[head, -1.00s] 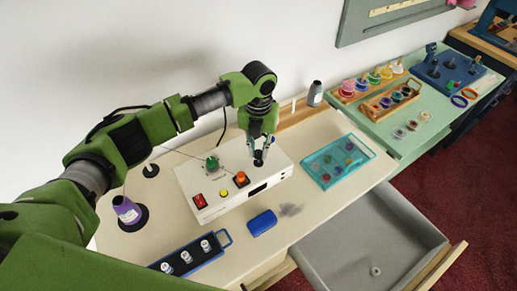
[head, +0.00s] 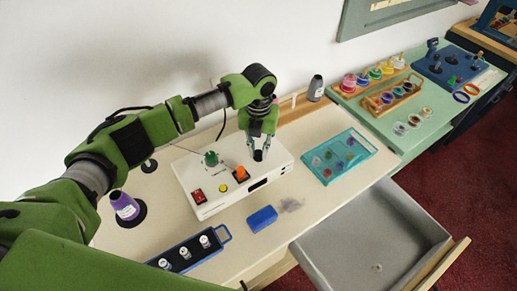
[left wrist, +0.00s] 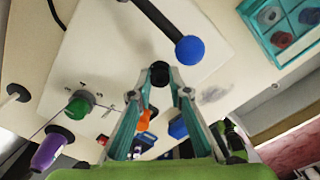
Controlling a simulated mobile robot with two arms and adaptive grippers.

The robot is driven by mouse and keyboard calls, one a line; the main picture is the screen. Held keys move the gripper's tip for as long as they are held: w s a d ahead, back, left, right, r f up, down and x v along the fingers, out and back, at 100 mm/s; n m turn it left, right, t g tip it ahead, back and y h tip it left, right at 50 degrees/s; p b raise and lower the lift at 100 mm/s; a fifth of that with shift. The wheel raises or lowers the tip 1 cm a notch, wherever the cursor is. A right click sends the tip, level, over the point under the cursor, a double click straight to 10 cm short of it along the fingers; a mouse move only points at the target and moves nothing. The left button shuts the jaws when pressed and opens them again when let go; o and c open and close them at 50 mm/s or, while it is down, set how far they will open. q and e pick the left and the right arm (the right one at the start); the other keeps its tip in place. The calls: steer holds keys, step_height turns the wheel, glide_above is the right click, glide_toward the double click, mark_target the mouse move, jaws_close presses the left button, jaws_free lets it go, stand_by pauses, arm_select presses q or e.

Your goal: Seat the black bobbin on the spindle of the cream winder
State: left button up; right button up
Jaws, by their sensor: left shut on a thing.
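The cream winder (head: 235,198) stands on the counter, with a red switch, a yellow button, an orange control and a green knob on it. My left gripper (head: 259,154) points down over the winder's right half. In the left wrist view its fingertips (left wrist: 160,76) are shut on the black bobbin (left wrist: 160,72), which is held between them over the winder's pale top. A black lever with a blue ball end (left wrist: 188,49) lies close to the bobbin there. I cannot make out the spindle, and cannot tell whether the bobbin touches anything. My right gripper is not in view.
A purple thread cone (head: 124,206) stands left of the winder. A blue rack of white spools (head: 190,253), a blue block (head: 262,218) and a teal tray (head: 362,157) are around it. An open grey drawer (head: 345,260) juts out in front.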

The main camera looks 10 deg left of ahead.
arm_select(q)
steer(key=o, duration=0.8)
step_height(320, 180, up, 12)
steer(key=shift+s+f, duration=0.1)
stand_by(0.7)
